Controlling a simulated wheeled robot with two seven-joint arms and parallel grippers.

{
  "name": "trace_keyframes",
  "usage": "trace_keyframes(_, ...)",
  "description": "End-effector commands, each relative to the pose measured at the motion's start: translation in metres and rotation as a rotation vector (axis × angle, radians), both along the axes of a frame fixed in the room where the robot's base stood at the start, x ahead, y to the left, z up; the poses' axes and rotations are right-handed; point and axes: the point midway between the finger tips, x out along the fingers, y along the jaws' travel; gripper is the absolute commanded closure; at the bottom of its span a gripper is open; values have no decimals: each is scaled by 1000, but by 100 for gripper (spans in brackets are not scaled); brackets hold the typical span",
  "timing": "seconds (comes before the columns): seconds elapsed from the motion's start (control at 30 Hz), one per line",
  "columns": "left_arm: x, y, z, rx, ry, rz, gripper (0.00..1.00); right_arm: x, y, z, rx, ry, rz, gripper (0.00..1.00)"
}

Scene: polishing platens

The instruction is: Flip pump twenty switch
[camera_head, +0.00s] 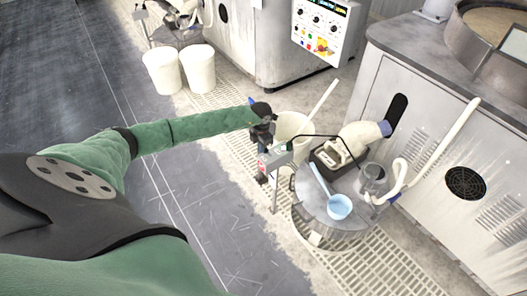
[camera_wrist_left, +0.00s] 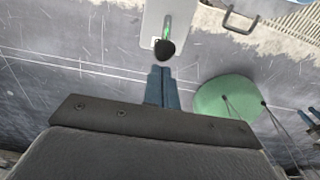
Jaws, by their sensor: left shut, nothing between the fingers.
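The switch box (camera_head: 277,158) is a small grey box on a thin post, beside the round drum top. In the left wrist view its pale plate (camera_wrist_left: 152,28) carries a green-marked slot and a black knob (camera_wrist_left: 165,48). My left gripper (camera_head: 263,147) is at the box, on its left side. In the left wrist view the left gripper (camera_wrist_left: 161,70) is shut and empty, its fingertips just below the knob. I cannot tell whether they touch it. My right gripper is not in view.
The drum top (camera_head: 316,205) holds a blue ladle (camera_head: 339,206), a clear jug (camera_head: 372,178) and a pump (camera_head: 340,150) with a hose. A white bucket (camera_head: 291,128) stands behind the box. A grey cabinet (camera_head: 430,135) stands at right. Open floor (camera_head: 190,190) lies left.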

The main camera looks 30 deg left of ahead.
Motion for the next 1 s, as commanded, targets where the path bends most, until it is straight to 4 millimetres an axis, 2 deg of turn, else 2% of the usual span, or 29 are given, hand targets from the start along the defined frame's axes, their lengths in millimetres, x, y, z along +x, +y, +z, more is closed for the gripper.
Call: trace_keyframes(1.0,0,0,-8,0,0,0,100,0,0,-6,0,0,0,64)
